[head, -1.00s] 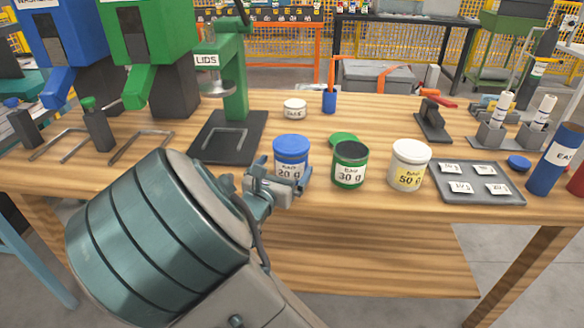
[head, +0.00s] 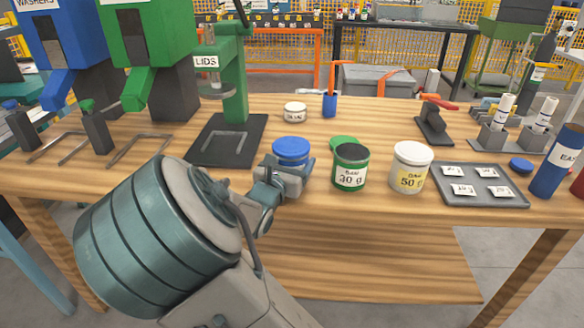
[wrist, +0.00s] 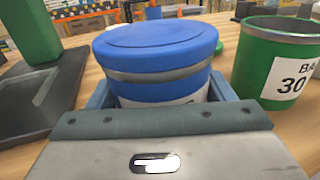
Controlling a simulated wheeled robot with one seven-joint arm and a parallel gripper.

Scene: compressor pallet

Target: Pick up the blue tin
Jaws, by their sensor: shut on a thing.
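The blue tin (head: 291,151) with its blue lid stands upright near the front of the wooden table. My gripper (head: 284,180) is around it from the front and hides most of its label and lower body. In the wrist view the blue tin (wrist: 160,62) fills the middle, with one finger on each side of it, and my gripper (wrist: 163,100) is shut on it. I cannot tell whether its base still touches the table.
A green tin (head: 350,168) stands close on the right, with a white tin (head: 410,168) beyond it. The green lid press (head: 232,90) stands behind left. A grey tray (head: 480,186) with labelled cards lies to the right. A small white pot (head: 294,112) is behind.

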